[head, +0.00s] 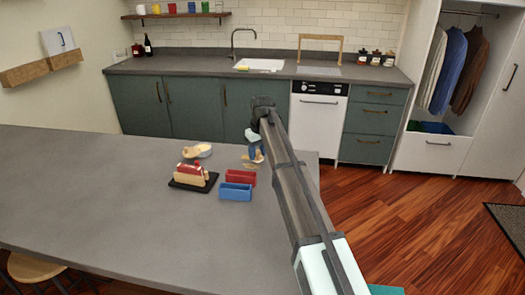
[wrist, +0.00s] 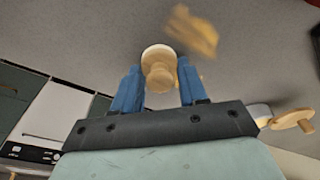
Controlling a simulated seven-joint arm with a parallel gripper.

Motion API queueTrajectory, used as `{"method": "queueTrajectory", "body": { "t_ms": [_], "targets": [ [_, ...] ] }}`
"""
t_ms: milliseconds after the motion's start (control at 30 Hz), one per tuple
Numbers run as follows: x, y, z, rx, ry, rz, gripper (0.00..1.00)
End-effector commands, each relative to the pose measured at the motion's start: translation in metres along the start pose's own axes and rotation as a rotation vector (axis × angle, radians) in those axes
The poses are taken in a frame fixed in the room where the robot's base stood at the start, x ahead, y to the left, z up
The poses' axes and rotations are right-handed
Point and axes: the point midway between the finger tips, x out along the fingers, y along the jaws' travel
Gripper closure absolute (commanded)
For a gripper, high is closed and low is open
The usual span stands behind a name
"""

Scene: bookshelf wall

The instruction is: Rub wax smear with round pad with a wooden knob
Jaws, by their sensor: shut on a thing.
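My gripper (wrist: 158,92) has its two blue fingers on either side of the wooden knob of a round pad (wrist: 159,54), and is shut on it. The pad's pale round base shows beyond the knob. A yellow-brown wax smear (wrist: 194,31) lies on the grey counter beside the pad, up and to the right in the wrist view. In the head view my gripper (head: 255,145) is low over the counter's far right part, with the smear (head: 248,165) just by it. My fingers partly hide the pad there. I cannot tell whether the pad touches the counter.
On the grey counter (head: 110,200), left of my gripper, are a red box (head: 241,176), a blue box (head: 235,192), a black tray (head: 178,184) with a wooden and red item, and a pale wooden item (head: 198,150). The counter's left part is clear.

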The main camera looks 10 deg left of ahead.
Motion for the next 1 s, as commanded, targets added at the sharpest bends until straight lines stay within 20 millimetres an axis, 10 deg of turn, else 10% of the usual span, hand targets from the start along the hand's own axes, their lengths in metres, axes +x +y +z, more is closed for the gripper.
{"method": "queueTrajectory", "body": {
  "t_ms": [1000],
  "targets": [
    [0.009,-0.069,-0.059,-0.001,0.000,0.000,0.86]
  ]
}}
